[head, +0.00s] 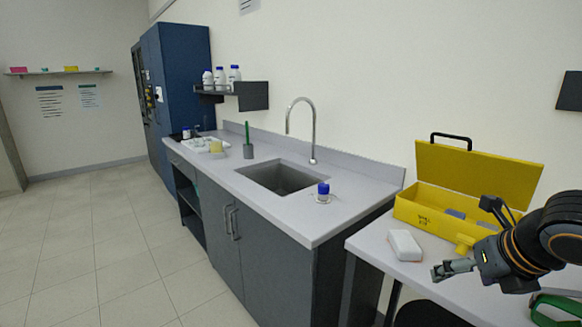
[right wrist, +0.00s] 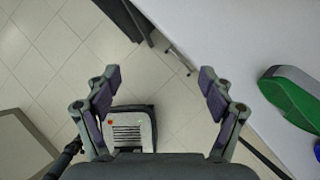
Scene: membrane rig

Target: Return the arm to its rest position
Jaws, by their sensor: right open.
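My right gripper (head: 453,269) reaches in from the right in the head view, over the front edge of the white table (head: 372,244). In the right wrist view its two fingers (right wrist: 160,92) are spread apart with nothing between them. Below them are the tiled floor and the table's edge. My left gripper is in neither view.
An open yellow case (head: 420,212) and a white block (head: 405,245) stand on the table near my right gripper. A green item (head: 553,312) lies at the lower right. A grey counter with a sink (head: 280,178) and a blue-capped bottle (head: 323,190) stands to the left.

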